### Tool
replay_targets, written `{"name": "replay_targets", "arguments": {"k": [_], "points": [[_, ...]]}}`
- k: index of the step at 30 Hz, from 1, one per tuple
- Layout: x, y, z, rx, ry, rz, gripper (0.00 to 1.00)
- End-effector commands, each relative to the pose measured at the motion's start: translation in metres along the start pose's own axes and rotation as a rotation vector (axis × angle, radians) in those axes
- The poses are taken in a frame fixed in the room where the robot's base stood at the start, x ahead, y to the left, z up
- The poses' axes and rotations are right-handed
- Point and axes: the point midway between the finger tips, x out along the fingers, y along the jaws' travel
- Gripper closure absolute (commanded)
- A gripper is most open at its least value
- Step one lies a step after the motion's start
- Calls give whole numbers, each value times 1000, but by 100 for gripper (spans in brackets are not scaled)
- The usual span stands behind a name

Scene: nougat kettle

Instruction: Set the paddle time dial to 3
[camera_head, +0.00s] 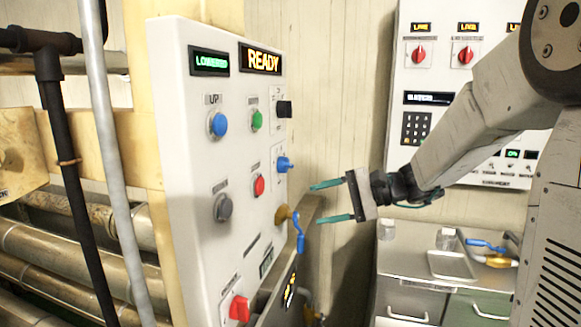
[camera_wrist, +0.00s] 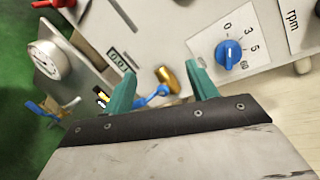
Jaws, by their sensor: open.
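The blue dial (camera_head: 284,164) sits on the right part of the white control panel in the head view. In the wrist view the blue dial (camera_wrist: 229,53) is at the upper right, with 0, 3, 5 and a blurred larger number around it. It has a pale mark, but I cannot tell which number this points to. My gripper (camera_head: 315,203) is open and empty, with green fingers toward the panel, to the right of the dial and a little lower. In the wrist view the dial lies right of my gripper (camera_wrist: 160,72), outside the fingers.
A brass valve with a blue handle (camera_head: 299,232) is below the dial; it shows between my fingers in the wrist view (camera_wrist: 166,78). A black knob (camera_head: 284,108) is above the dial. A red button (camera_head: 259,185) is to its left. A metal cabinet (camera_head: 430,270) stands right.

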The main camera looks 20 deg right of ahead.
Motion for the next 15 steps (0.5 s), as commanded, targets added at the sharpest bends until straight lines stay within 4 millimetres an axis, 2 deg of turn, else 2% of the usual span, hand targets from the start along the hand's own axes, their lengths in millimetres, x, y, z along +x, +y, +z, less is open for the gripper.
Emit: {"name": "replay_targets", "arguments": {"k": [1, 2, 6, 10, 15], "points": [[-3, -19, -13, 4, 10, -90, 42], [-5, -31, -17, 0, 15, -138, 42], [-12, -70, -20, -35, 27, -289, 42], [-10, -80, -19, -55, 26, -330, 42], [13, -87, -19, -59, 24, -325, 42]]}}
